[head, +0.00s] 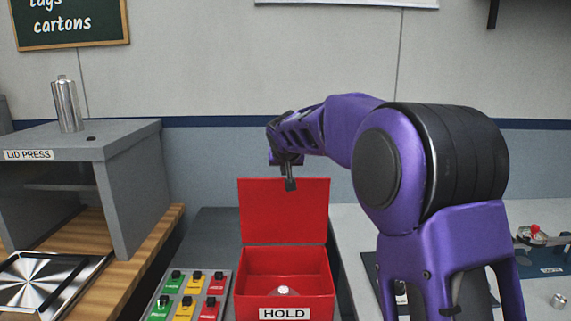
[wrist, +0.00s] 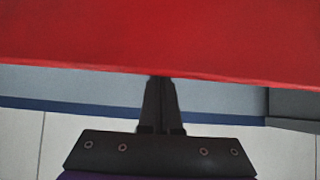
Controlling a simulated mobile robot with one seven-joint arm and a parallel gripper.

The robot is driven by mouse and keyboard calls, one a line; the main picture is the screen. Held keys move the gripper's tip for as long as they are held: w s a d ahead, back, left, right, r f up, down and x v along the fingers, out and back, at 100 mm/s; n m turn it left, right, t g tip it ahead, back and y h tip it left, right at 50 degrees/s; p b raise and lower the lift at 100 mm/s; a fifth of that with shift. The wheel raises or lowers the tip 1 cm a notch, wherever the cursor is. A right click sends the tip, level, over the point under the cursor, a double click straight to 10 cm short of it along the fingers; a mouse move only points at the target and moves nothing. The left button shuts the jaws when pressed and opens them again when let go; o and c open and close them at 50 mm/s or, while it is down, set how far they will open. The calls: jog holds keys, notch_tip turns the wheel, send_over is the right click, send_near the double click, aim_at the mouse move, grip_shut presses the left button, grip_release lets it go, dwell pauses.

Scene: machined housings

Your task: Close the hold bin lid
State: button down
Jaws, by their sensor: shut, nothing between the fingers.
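The red hold bin (head: 320,299) stands in the middle of the head view with a white HOLD label on its front. Its red lid (head: 285,212) stands upright, open, at the bin's back edge. A silvery round part (head: 284,291) lies inside the bin. My gripper (head: 290,185) is shut and empty, pointing down at the lid's top edge. In the wrist view the red lid (wrist: 160,35) fills the upper part, and my gripper's closed fingertips (wrist: 160,82) reach its edge. I cannot tell whether they touch it.
A panel of green, yellow and red switches (head: 188,296) sits left of the bin. The grey lid press (head: 125,165) stands further left on a wooden bench. A blue fixture (head: 545,258) and a small metal part (head: 558,300) lie at the right.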

jog(key=shift+s+f, duration=0.15)
jog(key=shift+s, duration=1.55)
jog(key=shift+s, duration=0.15)
